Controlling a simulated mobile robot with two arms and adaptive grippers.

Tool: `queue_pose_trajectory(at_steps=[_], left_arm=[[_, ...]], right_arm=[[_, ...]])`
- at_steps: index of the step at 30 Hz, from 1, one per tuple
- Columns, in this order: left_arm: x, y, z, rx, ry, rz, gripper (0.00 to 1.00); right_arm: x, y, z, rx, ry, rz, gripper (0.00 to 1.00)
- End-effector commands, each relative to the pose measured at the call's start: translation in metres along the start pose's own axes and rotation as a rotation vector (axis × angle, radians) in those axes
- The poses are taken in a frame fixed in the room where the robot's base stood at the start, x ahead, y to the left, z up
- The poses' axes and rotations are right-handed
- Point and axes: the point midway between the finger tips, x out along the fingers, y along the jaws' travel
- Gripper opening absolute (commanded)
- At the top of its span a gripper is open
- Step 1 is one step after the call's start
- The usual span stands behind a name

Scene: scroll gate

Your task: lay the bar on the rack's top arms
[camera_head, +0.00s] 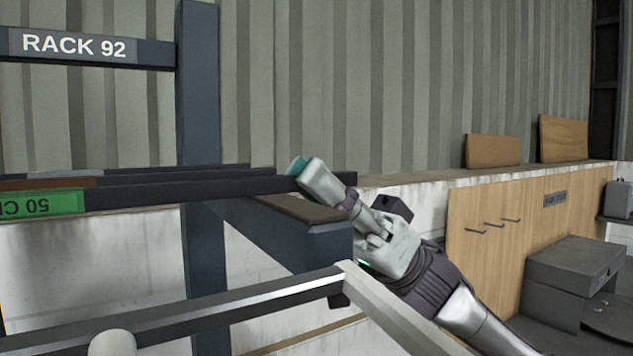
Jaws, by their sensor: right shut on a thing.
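The long dark bar (200,192) runs from the left edge to the right, with a green label (40,203) near its left end. My right gripper (305,172) is shut on it near its right end, with a teal fingertip showing behind. The rack's dark blue post (200,90) stands behind the bar. A rack arm (285,235) with a brown top reaches forward from the post, below the bar's right part. I cannot tell whether the bar touches it. My left gripper is not in view.
A sign reading RACK 92 (80,46) is fixed to the post above the bar. A dark rail (190,312) and a pale frame piece (390,315) meet in front, below the arm. Wooden panels (515,215) and a grey box (572,275) stand at right.

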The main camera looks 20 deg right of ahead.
Motion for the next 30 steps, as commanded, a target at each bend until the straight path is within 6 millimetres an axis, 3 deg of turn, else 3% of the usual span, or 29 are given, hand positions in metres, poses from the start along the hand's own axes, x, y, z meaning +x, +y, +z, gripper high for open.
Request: queue_pose_trajectory(at_steps=[16,17,21,30], left_arm=[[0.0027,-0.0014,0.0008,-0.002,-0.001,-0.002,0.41],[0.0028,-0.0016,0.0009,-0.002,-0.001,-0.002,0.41],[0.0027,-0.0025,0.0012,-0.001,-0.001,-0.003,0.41],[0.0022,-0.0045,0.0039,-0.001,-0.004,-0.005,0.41]], right_arm=[[-0.0045,-0.0003,0.0085,0.007,-0.005,-0.003,0.0],[-0.0045,-0.0004,0.0086,0.007,-0.005,-0.003,0.17],[-0.0043,-0.0001,0.0073,0.006,-0.003,-0.002,0.41],[-0.0045,0.0006,0.0069,0.003,-0.005,0.0,0.43]])
